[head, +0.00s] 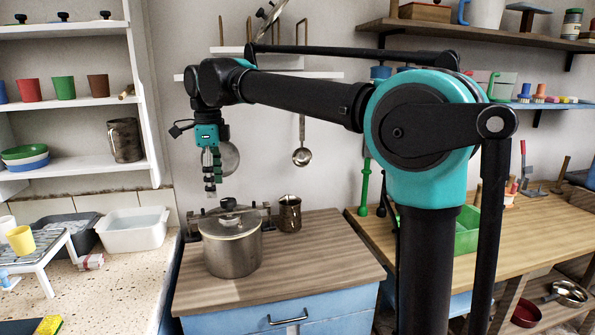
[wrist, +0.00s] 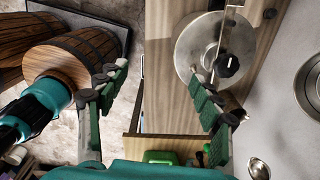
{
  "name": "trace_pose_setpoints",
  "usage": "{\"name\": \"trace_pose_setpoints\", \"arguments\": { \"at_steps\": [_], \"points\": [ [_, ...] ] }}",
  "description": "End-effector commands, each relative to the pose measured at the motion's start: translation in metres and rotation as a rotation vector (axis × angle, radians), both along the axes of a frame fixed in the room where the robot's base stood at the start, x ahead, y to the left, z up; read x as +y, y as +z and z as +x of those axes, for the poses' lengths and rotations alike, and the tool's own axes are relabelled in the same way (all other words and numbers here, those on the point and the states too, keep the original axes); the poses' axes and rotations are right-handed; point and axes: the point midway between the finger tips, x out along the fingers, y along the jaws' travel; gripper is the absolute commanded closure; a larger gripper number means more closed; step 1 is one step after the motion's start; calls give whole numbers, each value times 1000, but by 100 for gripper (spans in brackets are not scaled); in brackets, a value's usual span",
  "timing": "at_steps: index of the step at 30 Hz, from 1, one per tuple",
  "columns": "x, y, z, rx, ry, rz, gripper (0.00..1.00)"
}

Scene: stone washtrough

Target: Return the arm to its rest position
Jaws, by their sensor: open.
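My arm is raised and stretched out to the left in the head view, over the wooden counter (head: 310,270). My gripper (head: 211,192) hangs down from its end, above a lidded metal pot (head: 230,252). In the wrist view my gripper (wrist: 157,80) has its two green-padded fingers spread apart, with nothing between them. The round metal lid (wrist: 195,48) with its black knob (wrist: 228,66) lies to the right there, partly behind the right finger. The gripper looks clear of the lid.
A metal jug (head: 289,214) stands right of the pot. A ladle (head: 302,150) hangs on the wall behind. Shelves with cups (head: 64,89) stand at left, a white basin (head: 133,230) below them. Wooden barrels (wrist: 75,55) stand on the floor in the wrist view.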

Motion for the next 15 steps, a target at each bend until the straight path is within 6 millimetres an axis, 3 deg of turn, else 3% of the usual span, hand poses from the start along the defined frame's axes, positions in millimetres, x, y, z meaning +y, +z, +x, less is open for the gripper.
{"name": "trace_pose_setpoints", "arguments": {
  "at_steps": [8,15],
  "points": [
    [-32,-24,15,-21,103,16,34],
    [-84,-61,30,-61,263,30,34]
  ]
}}
